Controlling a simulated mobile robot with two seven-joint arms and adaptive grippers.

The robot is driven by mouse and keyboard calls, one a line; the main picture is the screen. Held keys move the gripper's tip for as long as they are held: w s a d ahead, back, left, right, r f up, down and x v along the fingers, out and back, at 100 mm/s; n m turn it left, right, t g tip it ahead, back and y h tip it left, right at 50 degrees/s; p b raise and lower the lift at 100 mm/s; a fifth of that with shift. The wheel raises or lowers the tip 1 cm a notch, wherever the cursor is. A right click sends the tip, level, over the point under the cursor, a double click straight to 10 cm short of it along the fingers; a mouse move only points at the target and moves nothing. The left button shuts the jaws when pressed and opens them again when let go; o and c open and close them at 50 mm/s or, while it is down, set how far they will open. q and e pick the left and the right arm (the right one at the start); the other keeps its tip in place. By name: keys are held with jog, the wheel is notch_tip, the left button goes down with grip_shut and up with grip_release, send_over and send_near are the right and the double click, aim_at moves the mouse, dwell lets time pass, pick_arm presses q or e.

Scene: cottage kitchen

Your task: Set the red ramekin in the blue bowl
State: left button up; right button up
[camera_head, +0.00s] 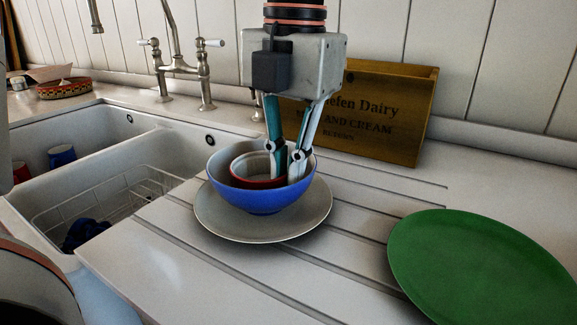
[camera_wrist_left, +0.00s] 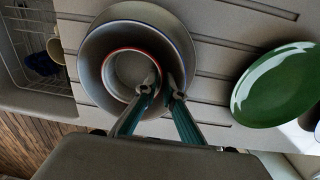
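The red ramekin (camera_head: 250,163), pale inside with a red rim, sits inside the blue bowl (camera_head: 262,201). Both show from above in the wrist view, the ramekin (camera_wrist_left: 122,73) within the bowl (camera_wrist_left: 92,60). The bowl stands on a pale plate (camera_head: 215,221). My left gripper (camera_head: 285,172) points down into the bowl. Its fingers (camera_wrist_left: 164,84) straddle the ramekin's wall, one inside it and one between it and the bowl. They are parted, with a gap between the tips. The lower part of the ramekin is hidden by the bowl. My right gripper is in neither view.
A green plate (camera_head: 485,265) lies to the right on the grooved drainboard. A wooden crate (camera_head: 390,110) stands behind the bowl. To the left is a sink with a wire rack (camera_head: 110,200) and a blue cup (camera_head: 62,155). A tap (camera_head: 180,68) stands behind.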

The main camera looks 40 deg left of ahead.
pick_arm(q)
jog(key=shift+r, duration=0.15)
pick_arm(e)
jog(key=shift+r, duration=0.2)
pick_arm(q)
jog(key=shift+r, duration=0.25)
notch_tip(320, 180, up, 12)
jog(key=p, duration=0.3)
jog(key=shift+d, duration=0.25)
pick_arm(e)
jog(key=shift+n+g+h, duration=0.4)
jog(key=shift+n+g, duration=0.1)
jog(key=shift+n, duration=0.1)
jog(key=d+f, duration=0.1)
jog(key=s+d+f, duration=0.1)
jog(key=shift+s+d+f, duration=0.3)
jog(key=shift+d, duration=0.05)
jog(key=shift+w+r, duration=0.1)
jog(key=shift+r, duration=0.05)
